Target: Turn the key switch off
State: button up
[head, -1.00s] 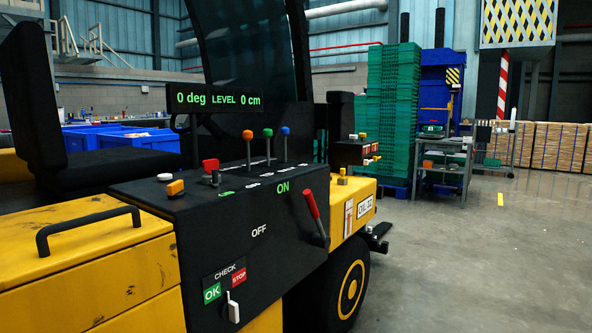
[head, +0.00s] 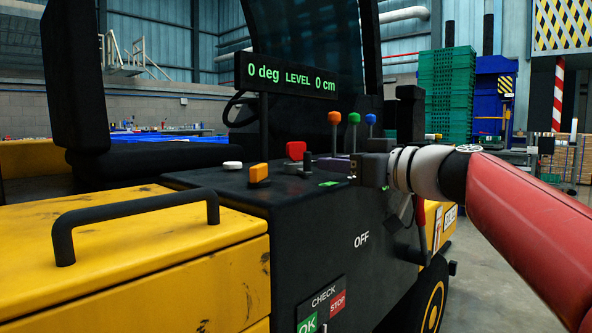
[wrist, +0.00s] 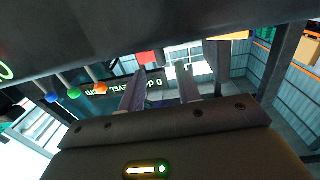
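A red key-like knob (head: 296,150) stands on top of the black console of the yellow vehicle, and I take it to be the key switch. Its turned position is too small to tell. My gripper (head: 325,166) reaches in from the right, low over the console top, pointing left at the red knob and apart from it. In the wrist view my gripper (wrist: 162,72) has its two fingers apart with nothing between them. A red piece (wrist: 147,57) shows just beyond the fingertips, in an upside-down picture.
An orange rocker (head: 259,173) and a white knob (head: 232,165) sit left of the red knob. Orange, green and blue-topped levers (head: 354,118) stand behind my gripper. A level display (head: 290,76) rises behind. A red-handled lever (head: 420,212) is below my arm.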

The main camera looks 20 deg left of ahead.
aim_at(310, 158)
jog(key=x, duration=0.2)
jog(key=p+x, duration=0.1)
jog(key=x, duration=0.1)
jog(key=p+x, duration=0.1)
jog(key=x, duration=0.2)
jog(key=shift+a+r, duration=0.1)
jog(key=shift+r, duration=0.25)
jog(key=shift+w+a+f, duration=0.1)
jog(key=shift+w+a, duration=0.1)
jog(key=shift+a, duration=0.1)
jog(key=shift+c, duration=0.4)
grip_shut()
